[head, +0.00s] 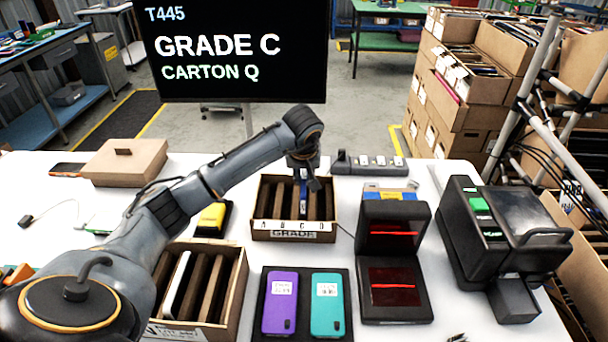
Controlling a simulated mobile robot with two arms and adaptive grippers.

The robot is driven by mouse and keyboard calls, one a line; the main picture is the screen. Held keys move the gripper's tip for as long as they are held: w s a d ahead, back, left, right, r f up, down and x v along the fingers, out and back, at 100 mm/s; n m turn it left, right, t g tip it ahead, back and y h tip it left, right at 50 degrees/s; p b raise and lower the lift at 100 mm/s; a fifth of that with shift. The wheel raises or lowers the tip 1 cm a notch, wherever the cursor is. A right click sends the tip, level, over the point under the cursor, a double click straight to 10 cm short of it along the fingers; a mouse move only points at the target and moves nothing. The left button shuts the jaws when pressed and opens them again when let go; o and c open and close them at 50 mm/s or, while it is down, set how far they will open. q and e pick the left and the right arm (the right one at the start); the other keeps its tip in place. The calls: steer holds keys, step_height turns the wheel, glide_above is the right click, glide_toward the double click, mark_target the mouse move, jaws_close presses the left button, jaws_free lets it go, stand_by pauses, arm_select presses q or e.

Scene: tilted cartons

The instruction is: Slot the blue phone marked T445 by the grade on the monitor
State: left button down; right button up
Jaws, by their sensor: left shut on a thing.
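The monitor (240,50) reads T445, GRADE C, CARTON Q. My left gripper (304,181) points down over the carton with the GRADE label (294,236), shut on a narrow blue thing, which looks like the blue phone (303,194) seen edge-on. The phone stands upright among the brown dividers, its lower part inside the carton. Its marking cannot be read, and I cannot tell whether it touches the bottom. Small letters run along the carton's front edge, too small to read surely. My right gripper is not in view.
A second divided carton (238,300) holding a white phone stands at front left. A black tray (307,334) holds a purple phone (282,303) and a teal phone (326,304). A scanner with red lines (394,255) and a black machine (500,240) stand right. A power strip (368,163) lies behind.

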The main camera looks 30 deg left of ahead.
arm_select(q)
steer(key=shift+a+f+b, duration=0.1)
steer(key=shift+f+b, duration=0.25)
steer(key=shift+f, duration=0.45)
steer(key=shift+f+b, duration=1.1)
steer(key=shift+f, duration=0.35)
steer(key=shift+f+b, duration=0.65)
steer(key=shift+f, duration=0.3)
steer(key=shift+f, duration=0.3)
steer(key=c, duration=1.3)
jaws_free()
